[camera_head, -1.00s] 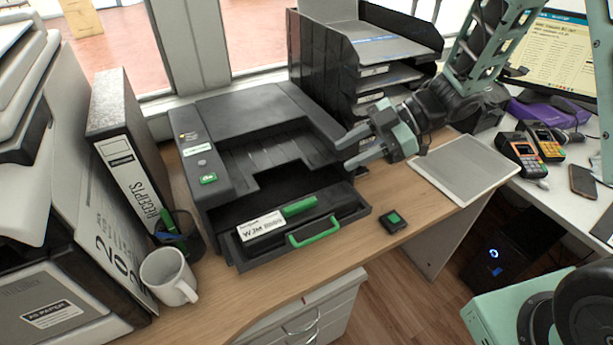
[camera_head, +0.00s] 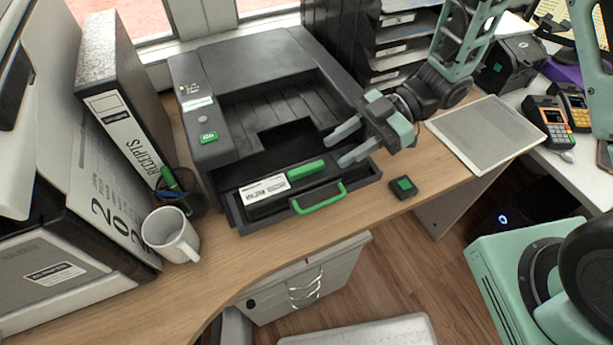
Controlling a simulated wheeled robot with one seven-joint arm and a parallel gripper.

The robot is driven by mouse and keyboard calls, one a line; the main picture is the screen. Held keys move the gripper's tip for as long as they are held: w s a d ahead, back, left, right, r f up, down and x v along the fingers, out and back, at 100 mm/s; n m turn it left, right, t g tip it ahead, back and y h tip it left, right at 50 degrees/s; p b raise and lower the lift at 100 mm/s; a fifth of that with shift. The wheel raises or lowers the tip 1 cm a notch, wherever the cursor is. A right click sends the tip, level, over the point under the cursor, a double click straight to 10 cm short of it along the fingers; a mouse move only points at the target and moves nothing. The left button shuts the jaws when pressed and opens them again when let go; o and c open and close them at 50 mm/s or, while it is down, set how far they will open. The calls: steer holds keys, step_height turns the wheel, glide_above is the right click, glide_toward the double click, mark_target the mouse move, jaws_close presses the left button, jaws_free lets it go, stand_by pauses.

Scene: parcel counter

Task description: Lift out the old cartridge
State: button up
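The black printer (camera_head: 240,78) stands on the wooden counter with its front drawer (camera_head: 240,219) pulled out. The drawer has a green handle (camera_head: 318,199). The old cartridge (camera_head: 267,190), black with a white label and a green grip tab (camera_head: 305,170), lies in the drawer. My gripper (camera_head: 343,147) is open and empty. It hangs to the right of the cartridge near the printer's front right corner, its fingers pointing left toward the tab. A gap shows between the fingertips and the tab.
A small black block with a green top (camera_head: 403,187) lies on the counter right of the drawer. A white mug (camera_head: 171,234), a pen cup (camera_head: 181,196) and a receipts binder (camera_head: 123,120) stand left. A paper tray rack (camera_head: 385,40) stands behind my arm. A grey pad (camera_head: 487,131) lies right.

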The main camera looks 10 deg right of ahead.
mark_target(310, 166)
steer(key=shift+w+p+x, duration=0.15)
steer(key=shift+p+x, duration=0.05)
steer(key=shift+x, duration=1.25)
steer(key=shift+w+p+x, duration=0.15)
steer(key=shift+x, duration=1.3)
steer(key=shift+f, duration=0.1)
jaws_close()
